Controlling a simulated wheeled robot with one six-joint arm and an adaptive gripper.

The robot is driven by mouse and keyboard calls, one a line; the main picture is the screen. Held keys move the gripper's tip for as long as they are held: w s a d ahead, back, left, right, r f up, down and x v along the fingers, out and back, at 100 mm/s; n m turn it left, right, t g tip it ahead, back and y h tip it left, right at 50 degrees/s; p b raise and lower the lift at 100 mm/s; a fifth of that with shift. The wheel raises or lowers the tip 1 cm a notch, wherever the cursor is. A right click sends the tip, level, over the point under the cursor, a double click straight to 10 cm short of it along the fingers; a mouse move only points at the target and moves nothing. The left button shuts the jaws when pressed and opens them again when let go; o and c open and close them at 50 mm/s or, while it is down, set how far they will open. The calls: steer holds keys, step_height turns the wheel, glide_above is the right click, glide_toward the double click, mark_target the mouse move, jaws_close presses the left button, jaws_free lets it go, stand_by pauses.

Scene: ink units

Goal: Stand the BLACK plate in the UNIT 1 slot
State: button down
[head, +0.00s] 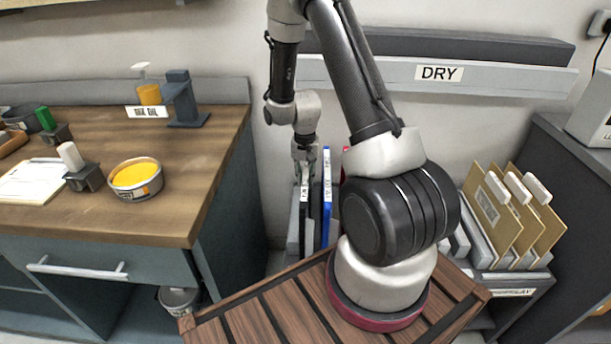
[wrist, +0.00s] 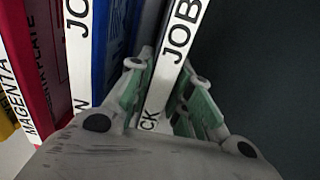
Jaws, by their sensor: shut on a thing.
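The black plate (head: 304,208) stands upright at the left end of a row of plates, behind the wooden slatted deck. In the wrist view its white label edge (wrist: 182,42), with "JOB" and "CK" legible, runs between my fingers. My gripper (head: 304,154) points down at the plate's top; the wrist view shows its green-padded fingers (wrist: 163,88) shut on that edge. The blue plate (head: 326,195) stands just to the right, close to my left finger in the wrist view. The plate's lower end is hidden. I cannot make out a UNIT 1 slot.
A magenta plate (wrist: 38,60) and part of a yellow one (wrist: 8,115) stand beyond the blue plate. The wooden bench (head: 205,150) with an ink tin (head: 136,180) is on the left. A rail marked DRY (head: 490,77) runs along the wall. Tan folders (head: 510,215) stand on the right.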

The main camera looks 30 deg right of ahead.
steer(key=shift+f, duration=0.1)
steer(key=c, duration=1.2)
jaws_free()
step_height(320, 180, up, 12)
step_height(320, 180, up, 5)
stand_by(0.4)
